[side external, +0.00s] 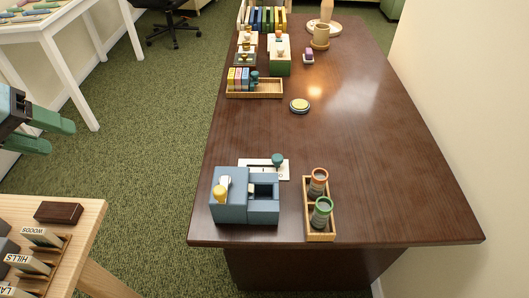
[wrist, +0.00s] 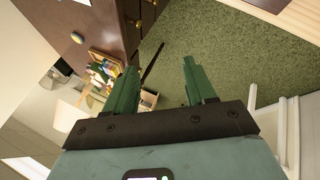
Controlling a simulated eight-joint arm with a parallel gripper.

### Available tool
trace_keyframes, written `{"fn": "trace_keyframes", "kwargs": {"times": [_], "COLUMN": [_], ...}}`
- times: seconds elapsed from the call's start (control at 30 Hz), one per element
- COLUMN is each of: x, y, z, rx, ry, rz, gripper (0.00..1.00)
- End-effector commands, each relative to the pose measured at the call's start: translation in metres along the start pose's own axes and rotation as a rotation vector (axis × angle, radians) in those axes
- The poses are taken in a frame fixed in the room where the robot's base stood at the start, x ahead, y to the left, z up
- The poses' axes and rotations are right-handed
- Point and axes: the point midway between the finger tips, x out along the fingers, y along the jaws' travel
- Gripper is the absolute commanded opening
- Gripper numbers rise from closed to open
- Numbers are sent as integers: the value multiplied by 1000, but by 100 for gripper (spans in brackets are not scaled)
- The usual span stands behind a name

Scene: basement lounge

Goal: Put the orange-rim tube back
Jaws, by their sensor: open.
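The orange-rim tube (side external: 318,182) stands at the far end of a small wooden rack (side external: 320,238) at the desk's near right. My gripper (side external: 60,137) is at the left edge of the side view, over the floor and well away from the rack. Its green fingers are apart and empty; they also show in the wrist view (wrist: 162,82). I cannot make out either tube in the wrist view.
A blue box (side external: 229,205) with a square opening stands left of the rack, before a white plate (side external: 250,165) with a teal knob. A round yellow-topped object (side external: 299,106) and a wooden tray (side external: 258,94) of small blocks are farther back.

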Motion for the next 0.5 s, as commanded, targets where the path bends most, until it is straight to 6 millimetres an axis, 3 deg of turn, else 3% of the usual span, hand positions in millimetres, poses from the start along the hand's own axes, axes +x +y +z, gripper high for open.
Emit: {"fn": "trace_keyframes", "kwargs": {"times": [0.03,0.2,0.33,0.5], "x": [-8,-24,-30,-33], "y": [-19,-70,-95,-108], "z": [4,14,20,23], "rx": [62,287,407,476], "ry": [38,136,174,190], "rz": [-36,-164,-239,-283], "gripper": [55,55,55,55]}}
